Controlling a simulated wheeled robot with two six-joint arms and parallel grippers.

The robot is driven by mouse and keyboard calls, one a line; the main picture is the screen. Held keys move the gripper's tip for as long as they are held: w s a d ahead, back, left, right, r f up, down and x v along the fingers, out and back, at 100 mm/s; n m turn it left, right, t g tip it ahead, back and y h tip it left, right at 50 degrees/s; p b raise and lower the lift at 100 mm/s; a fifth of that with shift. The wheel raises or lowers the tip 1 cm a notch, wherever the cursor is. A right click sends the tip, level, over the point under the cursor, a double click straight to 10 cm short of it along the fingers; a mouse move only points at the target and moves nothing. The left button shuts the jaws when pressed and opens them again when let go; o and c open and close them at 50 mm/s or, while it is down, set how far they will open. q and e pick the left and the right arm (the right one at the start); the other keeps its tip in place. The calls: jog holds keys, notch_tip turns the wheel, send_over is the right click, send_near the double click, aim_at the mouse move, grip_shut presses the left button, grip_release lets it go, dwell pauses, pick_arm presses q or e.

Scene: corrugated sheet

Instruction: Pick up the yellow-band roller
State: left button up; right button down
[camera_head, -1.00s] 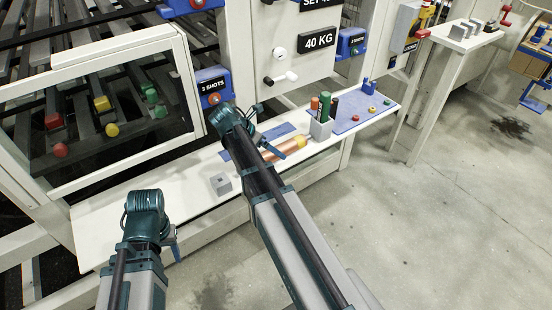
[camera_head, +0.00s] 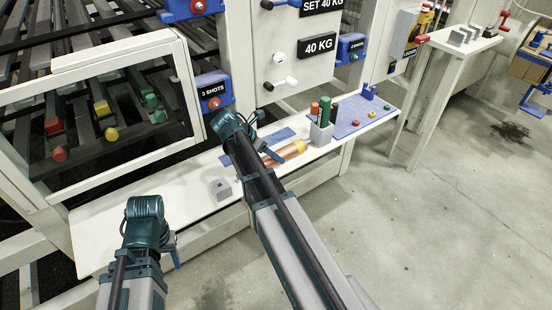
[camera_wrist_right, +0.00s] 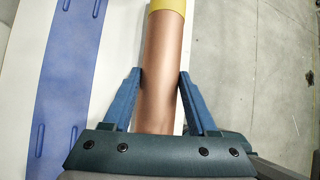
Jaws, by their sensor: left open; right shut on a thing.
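The yellow-band roller (camera_head: 288,152) is a copper-coloured cylinder with a yellow band at one end. In the head view it lies along the white shelf near its front edge, partly hidden by my right arm. It also shows in the right wrist view (camera_wrist_right: 165,55), its band at the top. My right gripper (camera_head: 272,154) is shut on the copper part, with one blue finger on each side in the wrist view (camera_wrist_right: 160,78). I cannot tell whether the roller touches the shelf. My left gripper (camera_head: 174,250) is open and empty at the shelf's front left, mostly hidden by its wrist.
The white shelf (camera_head: 100,228) carries a grey block (camera_head: 220,188), a grey holder (camera_head: 321,134) with coloured sticks, and a blue mat (camera_head: 352,122) with small buttons. The machine's panel and framed window stand behind. Open floor lies to the right.

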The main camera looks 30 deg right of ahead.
aim_at(280, 152)
jog(key=shift+r, duration=0.1)
notch_tip(280, 152, up, 4)
jog(key=p, duration=0.4)
jog(key=s+a+p, duration=0.1)
jog(key=s+a, duration=1)
jog(key=shift+s+r, duration=0.3)
jog(key=shift+r, duration=0.1)
jog(key=shift+r, duration=0.1)
